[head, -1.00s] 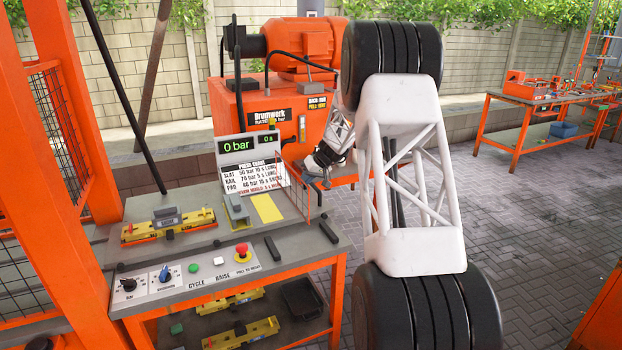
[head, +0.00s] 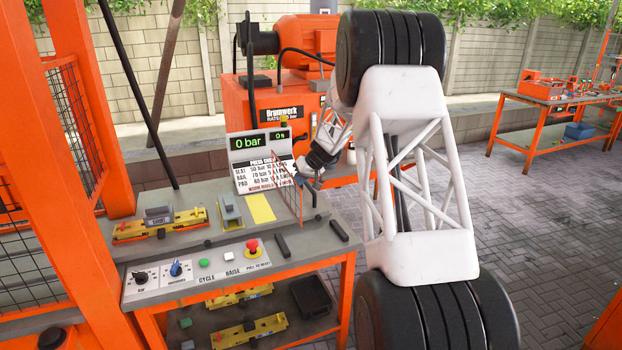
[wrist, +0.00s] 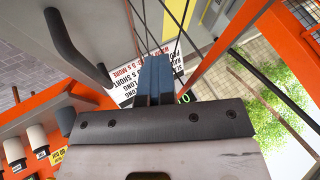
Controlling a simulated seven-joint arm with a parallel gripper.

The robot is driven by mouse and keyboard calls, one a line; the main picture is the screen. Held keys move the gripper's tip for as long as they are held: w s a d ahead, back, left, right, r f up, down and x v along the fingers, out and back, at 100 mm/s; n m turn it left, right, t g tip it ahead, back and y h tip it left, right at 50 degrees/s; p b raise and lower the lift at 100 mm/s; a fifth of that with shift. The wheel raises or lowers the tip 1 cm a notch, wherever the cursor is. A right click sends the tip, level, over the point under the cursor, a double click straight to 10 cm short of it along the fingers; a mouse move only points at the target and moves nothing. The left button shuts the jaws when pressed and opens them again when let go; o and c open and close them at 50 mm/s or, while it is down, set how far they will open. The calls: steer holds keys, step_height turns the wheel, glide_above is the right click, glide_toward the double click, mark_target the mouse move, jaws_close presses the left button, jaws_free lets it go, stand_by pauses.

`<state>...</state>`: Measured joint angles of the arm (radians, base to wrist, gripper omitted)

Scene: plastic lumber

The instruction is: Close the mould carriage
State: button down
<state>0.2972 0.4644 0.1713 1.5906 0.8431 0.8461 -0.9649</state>
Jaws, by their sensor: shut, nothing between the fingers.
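The mould carriage is not clearly identifiable. Yellow moulds with grey tops (head: 160,224) lie on the grey bench top (head: 200,245), with a grey block (head: 230,211) and a yellow strip (head: 261,208) beside them. My gripper (head: 299,179) is by the right edge of the pressure chart sign (head: 258,176), near the thin red wire guard (head: 284,192). In the wrist view its blue fingers (wrist: 155,78) are together and empty, with the chart behind them. Whether they touch the guard cannot be told.
A control panel with a red stop button (head: 252,246) fronts the bench. Two black bars (head: 282,246) lie at its right. An orange machine (head: 270,118) stands behind. An orange post (head: 45,180) rises at left. Paved floor (head: 560,240) is open at right.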

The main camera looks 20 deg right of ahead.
steer(key=a, duration=6.3)
steer(key=shift+a, duration=0.25)
steer(key=shift+a, duration=0.15)
steer(key=s+d+r, duration=0.3)
steer(key=d+r, duration=0.5)
steer(key=d, duration=0.1)
steer(key=shift+s+d, duration=0.25)
steer(key=shift+s, duration=0.1)
